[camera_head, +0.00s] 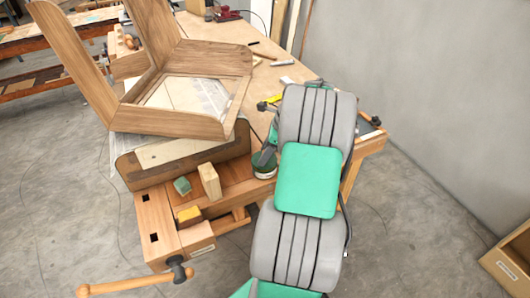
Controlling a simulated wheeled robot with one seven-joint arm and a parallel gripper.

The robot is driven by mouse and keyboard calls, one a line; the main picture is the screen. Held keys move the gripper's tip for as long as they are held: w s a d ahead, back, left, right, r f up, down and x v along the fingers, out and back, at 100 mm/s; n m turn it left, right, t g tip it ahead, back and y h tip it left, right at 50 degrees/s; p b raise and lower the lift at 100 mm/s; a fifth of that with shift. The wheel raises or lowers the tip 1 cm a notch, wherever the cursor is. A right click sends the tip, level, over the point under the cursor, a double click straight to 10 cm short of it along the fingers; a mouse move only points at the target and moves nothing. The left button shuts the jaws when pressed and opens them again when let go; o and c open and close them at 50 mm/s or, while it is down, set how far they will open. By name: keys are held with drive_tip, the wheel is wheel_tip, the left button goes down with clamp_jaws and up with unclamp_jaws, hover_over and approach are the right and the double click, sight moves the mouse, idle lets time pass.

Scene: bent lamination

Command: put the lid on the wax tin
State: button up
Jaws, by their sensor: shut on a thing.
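The wax tin (264,172) is a small round dark-green tin with a pale rim, standing on the workbench just left of my arm. My gripper (264,158) is right above the tin, pointing down, partly hidden behind my own arm. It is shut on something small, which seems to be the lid. The lid cannot be made out clearly against the dark fingers and the tin, and I cannot tell whether it touches the tin.
A bent wooden frame (180,125) stands on a form to the left. A vise handle (130,286) sticks out. A yellow item (273,99) lies behind the tin.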

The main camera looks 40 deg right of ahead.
drive_tip(key=shift+f, duration=0.6)
drive_tip(key=shift+f+p, duration=0.15)
drive_tip(key=shift+p, duration=0.55)
idle(0.4)
drive_tip(key=o, duration=1.8)
wheel_tip(320, 180, up, 6)
drive_tip(key=p, duration=0.5)
drive_tip(key=shift+f, duration=0.1)
drive_tip(key=shift+r, duration=1.15)
